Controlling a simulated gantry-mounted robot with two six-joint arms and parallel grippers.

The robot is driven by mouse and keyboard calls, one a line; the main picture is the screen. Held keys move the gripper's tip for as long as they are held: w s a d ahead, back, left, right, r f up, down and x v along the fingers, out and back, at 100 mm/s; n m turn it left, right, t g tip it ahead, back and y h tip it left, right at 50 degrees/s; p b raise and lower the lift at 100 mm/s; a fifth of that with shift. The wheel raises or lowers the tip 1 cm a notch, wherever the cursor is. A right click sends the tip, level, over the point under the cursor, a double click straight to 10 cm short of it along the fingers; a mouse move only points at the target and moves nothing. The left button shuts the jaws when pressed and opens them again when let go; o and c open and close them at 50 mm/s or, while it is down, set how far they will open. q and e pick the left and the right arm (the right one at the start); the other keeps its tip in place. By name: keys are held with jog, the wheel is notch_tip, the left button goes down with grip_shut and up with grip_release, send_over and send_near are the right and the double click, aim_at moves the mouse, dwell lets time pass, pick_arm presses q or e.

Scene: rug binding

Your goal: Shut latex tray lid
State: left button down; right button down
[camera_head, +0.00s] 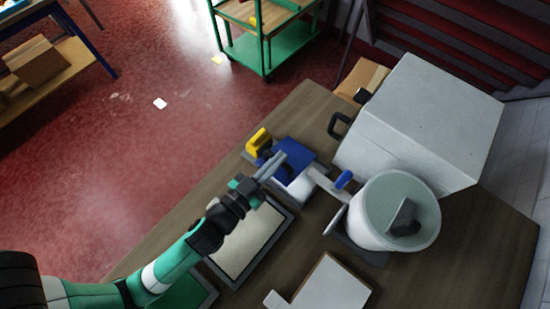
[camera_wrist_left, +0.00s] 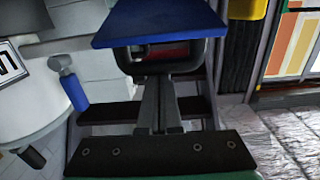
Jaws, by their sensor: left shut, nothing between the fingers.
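My left gripper (camera_head: 274,166) reaches in from the lower left over the table, shut and empty. Its fingers (camera_wrist_left: 160,115) are together in the wrist view. A blue flat panel (camera_head: 308,153) lies just beyond the fingertips; it also shows as a blue panel (camera_wrist_left: 160,22) above them in the wrist view. Whether they touch, I cannot tell. A dark-rimmed tray with a cream surface (camera_head: 243,245) lies below my wrist, partly hidden by it. I cannot tell whether this is the latex tray, or which part is its lid. My right gripper is not in view.
A white bucket (camera_head: 431,223) stands right of the panel, with a blue-ended handle (camera_head: 343,179) beside it. A large pale box (camera_head: 430,115) is behind. A yellow object (camera_head: 258,141) sits at the table's edge. A white panel (camera_head: 330,287) lies in front.

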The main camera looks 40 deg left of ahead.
pick_arm(q)
jog(key=shift+s+f+b, duration=0.3)
jog(key=shift+s+f, duration=0.05)
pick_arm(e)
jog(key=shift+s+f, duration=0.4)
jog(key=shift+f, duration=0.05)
pick_arm(q)
jog(key=shift+r, duration=0.1)
